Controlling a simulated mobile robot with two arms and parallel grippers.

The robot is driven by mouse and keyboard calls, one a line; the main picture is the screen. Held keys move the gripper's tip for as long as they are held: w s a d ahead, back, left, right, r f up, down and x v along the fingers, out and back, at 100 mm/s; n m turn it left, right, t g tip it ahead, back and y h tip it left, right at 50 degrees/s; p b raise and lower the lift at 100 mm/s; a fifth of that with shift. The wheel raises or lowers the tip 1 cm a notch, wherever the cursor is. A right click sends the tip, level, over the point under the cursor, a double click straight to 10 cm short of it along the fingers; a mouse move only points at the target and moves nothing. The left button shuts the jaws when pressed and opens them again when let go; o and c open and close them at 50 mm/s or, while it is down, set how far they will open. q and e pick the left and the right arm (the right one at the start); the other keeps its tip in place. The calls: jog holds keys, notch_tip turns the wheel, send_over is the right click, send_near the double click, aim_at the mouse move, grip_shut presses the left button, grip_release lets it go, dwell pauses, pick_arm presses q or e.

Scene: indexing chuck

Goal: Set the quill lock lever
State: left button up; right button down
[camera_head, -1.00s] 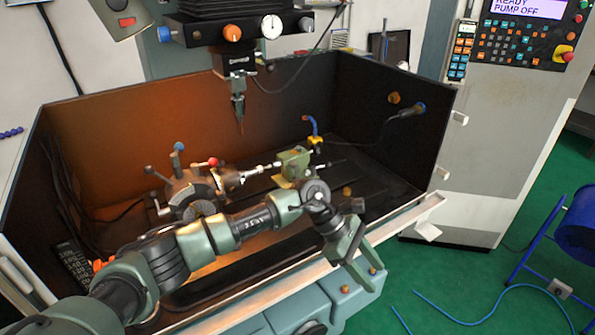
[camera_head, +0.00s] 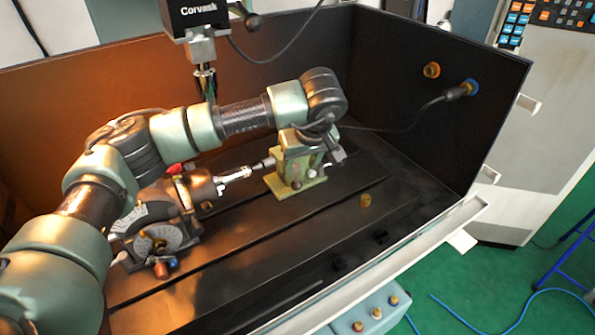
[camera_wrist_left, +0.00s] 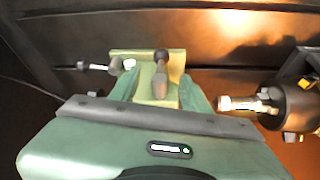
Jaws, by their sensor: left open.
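The green tailstock (camera_head: 295,172) stands on the slotted table, its quill facing the indexing chuck (camera_head: 165,215). In the left wrist view, a short lever with a dark rounded end (camera_wrist_left: 160,72), apparently the quill lock lever, rises from the tailstock's top (camera_wrist_left: 175,62). My left gripper (camera_wrist_left: 160,92) is open, with one green finger on each side of this lever. I cannot tell whether either finger touches it. In the head view my left gripper (camera_head: 312,128) is over the tailstock, and my wrist hides the lever. My right gripper is out of view.
The machine spindle (camera_head: 203,65) hangs behind my left forearm. Dark enclosure walls (camera_head: 400,100) stand at the back and right, with a cable and plug (camera_head: 455,92). The table (camera_head: 330,225) is mostly clear in front and to the right of the tailstock.

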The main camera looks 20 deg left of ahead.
aim_at(296, 181)
pick_arm(q)
jog(key=p+x, duration=0.1)
jog(key=x, duration=0.1)
jog(key=shift+s+a+f, duration=0.1)
jog(key=shift+f, duration=0.25)
jog(key=x, duration=0.3)
jog(key=shift+a+f+p, duration=0.1)
jog(key=shift+f+p, duration=0.25)
jog(key=shift+p, duration=0.05)
jog(key=shift+w+a+f, duration=0.15)
jog(key=shift+w+f, duration=0.25)
jog(key=shift+f, duration=0.15)
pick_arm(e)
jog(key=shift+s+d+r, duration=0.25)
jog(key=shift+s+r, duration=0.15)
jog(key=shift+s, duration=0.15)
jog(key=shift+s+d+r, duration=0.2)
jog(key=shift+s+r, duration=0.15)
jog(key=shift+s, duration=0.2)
pick_arm(q)
grip_shut()
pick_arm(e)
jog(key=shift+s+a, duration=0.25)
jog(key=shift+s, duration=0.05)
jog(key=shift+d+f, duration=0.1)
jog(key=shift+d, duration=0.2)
